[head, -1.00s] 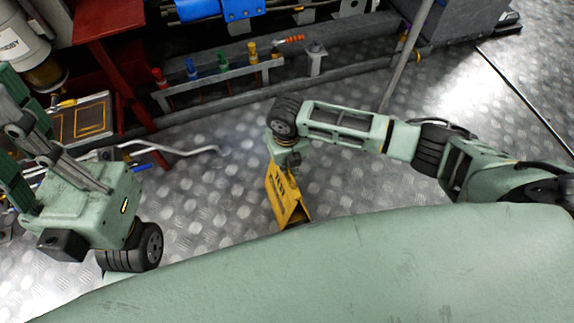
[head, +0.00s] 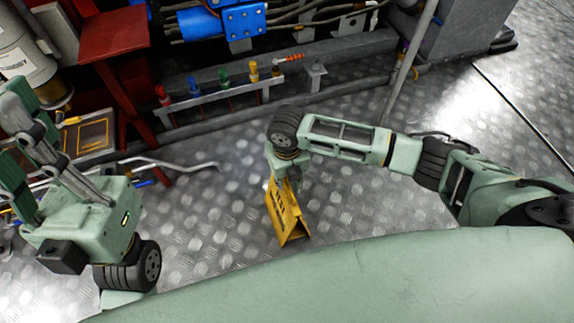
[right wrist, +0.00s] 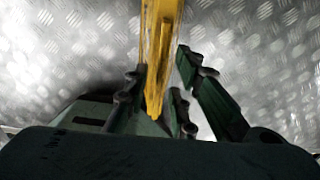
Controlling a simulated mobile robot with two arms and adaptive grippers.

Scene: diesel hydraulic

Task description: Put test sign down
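The yellow test sign (head: 284,212), an A-shaped folding sign with dark lettering, hangs below my right gripper (head: 288,178) in the middle of the head view. Its lower edge is at or close to the metal floor; I cannot tell if it touches. In the right wrist view the sign (right wrist: 160,50) runs between the fingers of my right gripper (right wrist: 161,62), seen along its top edge, with fingertips against both sides. My left gripper (head: 22,150) is at the left edge of the head view, fingers spread and empty, partly cut off.
The diamond-plate floor (head: 215,225) around the sign is clear. Behind it is a rail with coloured handles (head: 222,92). A bent metal bar (head: 175,164) lies to the left, near a red frame (head: 118,70). A slanted grey pole (head: 408,62) stands at the back right.

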